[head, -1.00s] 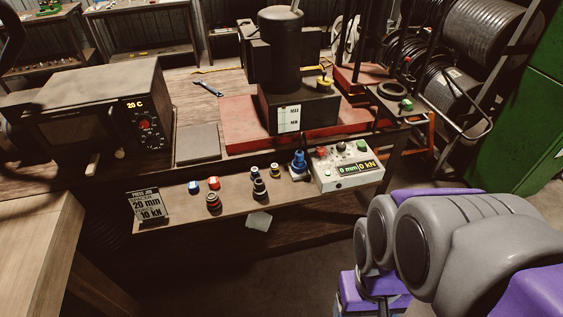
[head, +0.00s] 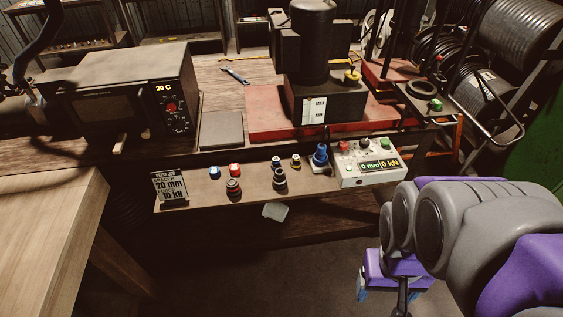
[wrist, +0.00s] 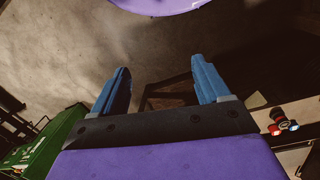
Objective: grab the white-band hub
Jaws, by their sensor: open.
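Several small hubs and caps stand on the narrow front shelf (head: 215,194) in the head view. A dark hub (head: 279,179) near the middle seems to carry a pale band, but it is too small to be sure it is the white one. Another dark hub (head: 276,162) stands just behind it, its band unclear. A red-banded hub (head: 233,187) stands to the left.
A blue cap (head: 187,173), a red cap (head: 235,169) and an orange-banded piece (head: 296,161) share the shelf. A sign (head: 172,188) stands at its left end, a control box (head: 366,163) at its right. A wooden table (head: 45,215) is at the left.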

